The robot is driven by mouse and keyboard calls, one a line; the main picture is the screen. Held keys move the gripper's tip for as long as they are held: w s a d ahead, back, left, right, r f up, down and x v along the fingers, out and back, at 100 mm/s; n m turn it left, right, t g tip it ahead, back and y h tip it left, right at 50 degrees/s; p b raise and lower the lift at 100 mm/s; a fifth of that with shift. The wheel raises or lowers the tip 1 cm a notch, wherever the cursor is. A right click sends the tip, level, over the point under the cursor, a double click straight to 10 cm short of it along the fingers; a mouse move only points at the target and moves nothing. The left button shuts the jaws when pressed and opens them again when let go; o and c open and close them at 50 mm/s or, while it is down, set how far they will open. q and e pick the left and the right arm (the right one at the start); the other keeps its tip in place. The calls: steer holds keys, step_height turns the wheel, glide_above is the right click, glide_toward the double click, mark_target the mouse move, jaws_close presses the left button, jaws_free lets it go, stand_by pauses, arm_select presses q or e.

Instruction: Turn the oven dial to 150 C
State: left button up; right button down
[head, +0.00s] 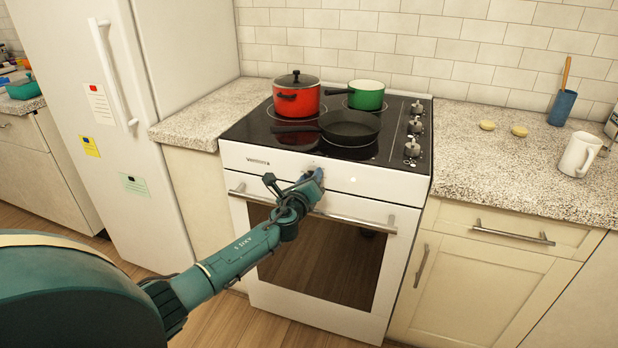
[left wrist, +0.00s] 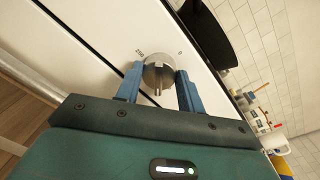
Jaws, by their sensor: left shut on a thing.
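The oven dial (left wrist: 158,73) is a round silver knob on the white front panel of the oven (head: 395,186), with the marks 250 and 0 printed beside it in the left wrist view. My left gripper (head: 316,175) reaches the front panel, and its blue fingers (left wrist: 160,82) are on both sides of the dial, shut on it. In the head view the gripper mostly hides the dial. The dial's exact setting cannot be read. My right gripper is not in view.
A red pot (head: 296,97), a green pan (head: 366,95) and a black pan (head: 350,127) stand on the cooktop. Several knobs (head: 412,147) line its right side. The oven handle (head: 355,222) runs below my left gripper. The fridge (head: 170,60) stands at the left.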

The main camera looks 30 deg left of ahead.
arm_select(q)
steer(key=m+p, duration=0.1)
steer(key=m, duration=0.3)
steer(key=shift+m, duration=0.4)
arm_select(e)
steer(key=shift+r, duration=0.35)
arm_select(q)
steer(key=o, duration=1)
steer(key=shift+s+d, duration=0.1)
steer(key=shift+s+d, duration=0.1)
steer(key=shift+s, duration=0.2)
steer(key=p+v, duration=0.2)
steer(key=v, duration=1)
steer(key=shift+d+f, duration=0.15)
steer(key=shift+f, duration=0.05)
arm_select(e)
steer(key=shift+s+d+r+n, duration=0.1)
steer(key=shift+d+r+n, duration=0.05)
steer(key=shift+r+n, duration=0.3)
arm_select(q)
steer(key=shift+s, duration=0.15)
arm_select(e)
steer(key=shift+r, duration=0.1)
